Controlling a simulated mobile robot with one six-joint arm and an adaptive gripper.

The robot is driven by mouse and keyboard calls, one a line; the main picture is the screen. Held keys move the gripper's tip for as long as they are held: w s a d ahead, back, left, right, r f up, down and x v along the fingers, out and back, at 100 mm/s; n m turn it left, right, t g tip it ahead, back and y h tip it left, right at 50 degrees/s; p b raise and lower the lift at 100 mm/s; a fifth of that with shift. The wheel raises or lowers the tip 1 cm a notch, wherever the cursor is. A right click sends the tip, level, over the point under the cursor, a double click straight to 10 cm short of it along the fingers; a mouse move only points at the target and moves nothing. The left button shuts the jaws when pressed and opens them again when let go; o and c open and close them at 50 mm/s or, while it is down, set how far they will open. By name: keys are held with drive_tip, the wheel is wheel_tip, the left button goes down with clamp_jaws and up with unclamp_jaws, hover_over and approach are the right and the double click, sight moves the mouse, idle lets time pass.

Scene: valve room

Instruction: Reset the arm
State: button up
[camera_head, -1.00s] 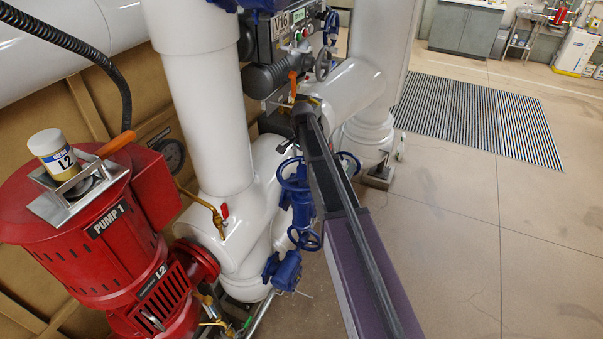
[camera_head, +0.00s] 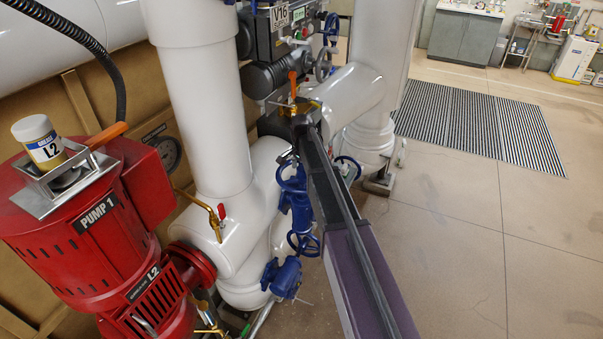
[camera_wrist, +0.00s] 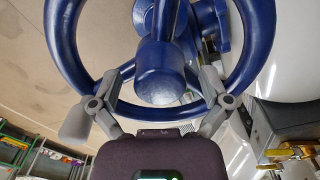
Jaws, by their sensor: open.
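My arm reaches from the bottom of the head view up to the pipes. In the wrist view my gripper (camera_wrist: 158,78) is open, its two grey fingers spread apart. A blue handwheel (camera_wrist: 65,45) with a round hub (camera_wrist: 160,75) fills the space beyond the fingers. The fingers overlap its lower rim in the picture; I cannot tell whether they touch it. Nothing is seen held. In the head view the arm's end is near a dark valve actuator (camera_head: 262,75) labelled V16, and the fingers are hard to make out.
Red Pump 1 (camera_head: 90,235) stands at left with a grease can (camera_head: 40,142) on top. White pipes (camera_head: 200,110) and blue valves (camera_head: 285,275) crowd the arm's left side. Open floor (camera_head: 450,240) lies to the right, with a striped mat (camera_head: 480,125) and a grey cabinet (camera_head: 465,35) behind.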

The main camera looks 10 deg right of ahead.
drive_tip(key=shift+c, duration=0.2)
drive_tip(key=c, duration=1.2)
drive_tip(key=shift+c, duration=0.2)
drive_tip(key=n, duration=0.4)
drive_tip(key=shift+n, duration=2)
